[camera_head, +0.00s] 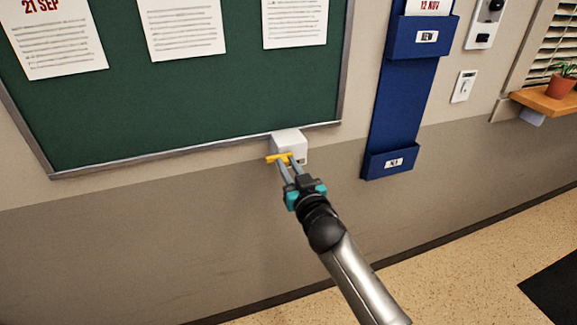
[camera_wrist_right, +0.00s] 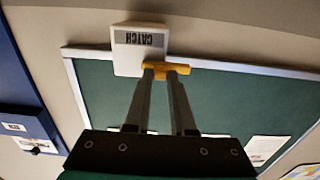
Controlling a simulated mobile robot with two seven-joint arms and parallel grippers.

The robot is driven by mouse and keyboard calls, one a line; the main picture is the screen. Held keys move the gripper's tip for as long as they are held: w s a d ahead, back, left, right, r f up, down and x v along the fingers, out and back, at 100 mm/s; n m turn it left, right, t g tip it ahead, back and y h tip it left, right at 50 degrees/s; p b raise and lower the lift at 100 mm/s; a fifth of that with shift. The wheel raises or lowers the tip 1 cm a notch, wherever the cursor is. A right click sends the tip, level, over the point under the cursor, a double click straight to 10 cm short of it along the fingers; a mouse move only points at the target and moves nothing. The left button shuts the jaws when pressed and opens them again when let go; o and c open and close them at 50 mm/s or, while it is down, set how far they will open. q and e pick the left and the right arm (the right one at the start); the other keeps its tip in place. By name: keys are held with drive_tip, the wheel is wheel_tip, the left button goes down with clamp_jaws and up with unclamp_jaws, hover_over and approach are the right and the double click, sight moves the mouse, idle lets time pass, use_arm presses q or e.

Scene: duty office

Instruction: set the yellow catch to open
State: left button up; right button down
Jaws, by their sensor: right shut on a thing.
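The yellow catch (camera_head: 277,157) is a short bar on the front of a white box (camera_head: 289,139) fixed at the lower edge of the green board. In the head view the bar lies nearly level. My right gripper (camera_head: 289,163) is at the bar, its fingers shut on it. In the right wrist view the catch (camera_wrist_right: 181,68) shows at the fingertips (camera_wrist_right: 161,72), and the white box (camera_wrist_right: 128,65) carries a label reading CATCH. The fingers hide part of the bar. My left gripper is in neither view.
The framed green board (camera_head: 200,105) with pinned papers fills the wall above. A blue wall pocket rack (camera_head: 402,100) hangs to the right. Farther right are a light switch (camera_head: 463,86) and a wooden shelf (camera_head: 550,103) with a potted plant. The wall below the board is bare.

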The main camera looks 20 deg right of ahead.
idle(0.8)
drive_tip(key=d+p, duration=0.1)
drive_tip(key=d, duration=0.2)
drive_tip(key=shift+w+d, duration=0.1)
drive_tip(key=shift+d, duration=0.25)
drive_tip(key=c, duration=0.8)
unclamp_jaws()
drive_tip(key=shift+o, duration=0.2)
drive_tip(key=s+p, duration=0.2)
drive_tip(key=s, duration=1.3)
drive_tip(key=shift+s+d, duration=0.15)
drive_tip(key=shift+d, duration=0.1)
